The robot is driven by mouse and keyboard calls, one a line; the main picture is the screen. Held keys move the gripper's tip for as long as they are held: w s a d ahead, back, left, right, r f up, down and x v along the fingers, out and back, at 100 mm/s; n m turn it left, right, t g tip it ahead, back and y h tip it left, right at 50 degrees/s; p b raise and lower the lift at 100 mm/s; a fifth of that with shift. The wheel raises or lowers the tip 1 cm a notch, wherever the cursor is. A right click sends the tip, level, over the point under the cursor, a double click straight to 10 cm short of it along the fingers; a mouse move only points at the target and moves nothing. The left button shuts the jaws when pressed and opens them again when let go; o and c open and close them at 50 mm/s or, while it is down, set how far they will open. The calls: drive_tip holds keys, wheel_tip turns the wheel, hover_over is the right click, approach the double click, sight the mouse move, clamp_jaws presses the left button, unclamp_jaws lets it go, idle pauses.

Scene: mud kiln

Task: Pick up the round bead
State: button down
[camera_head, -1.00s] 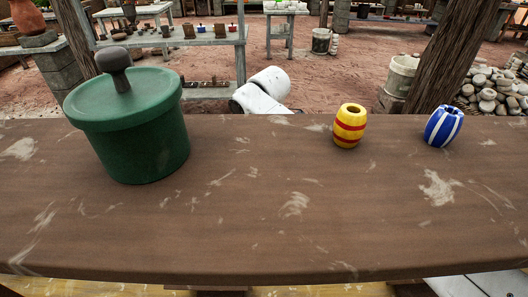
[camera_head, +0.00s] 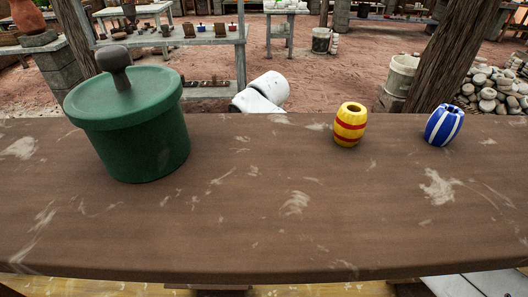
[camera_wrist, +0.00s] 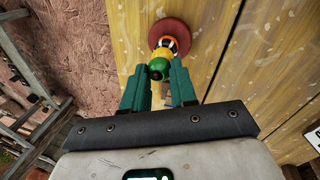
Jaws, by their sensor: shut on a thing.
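My gripper (camera_wrist: 159,66) shows in the wrist view, its two teal fingers closed around a small green round bead (camera_wrist: 159,68) at their tips. Under the bead in line are a yellow piece (camera_wrist: 163,54) and an orange and black piece (camera_wrist: 169,43), over a dark red disc (camera_wrist: 184,31) on yellow planks. I cannot tell whether the green bead touches the yellow piece. In the head view, a yellow barrel-shaped bead with red bands (camera_head: 349,125) and a blue and white striped bead (camera_head: 443,125) stand on the brown table (camera_head: 290,230). My gripper is not visible there.
A green lidded pot with a grey knob (camera_head: 140,140) stands at the table's left. The table's middle and front are clear. Beyond it are a wooden post (camera_head: 450,60), a stone heap (camera_head: 490,90) and a work bench (camera_head: 170,42). Yellow planks (camera_wrist: 235,20) fill much of the wrist view.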

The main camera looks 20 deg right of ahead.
drive_tip(key=shift+r, duration=0.15)
drive_tip(key=shift+r, duration=0.25)
drive_tip(key=shift+w+v, duration=0.2)
drive_tip(key=shift+v, duration=0.8)
drive_tip(key=s+a+r+p, duration=0.1)
drive_tip(key=s+r+p, duration=0.3)
drive_tip(key=s+r, duration=0.6)
drive_tip(key=shift+s+a, duration=0.2)
drive_tip(key=shift+s, duration=1.75)
drive_tip(key=shift+r, duration=0.1)
drive_tip(key=shift+r, duration=0.15)
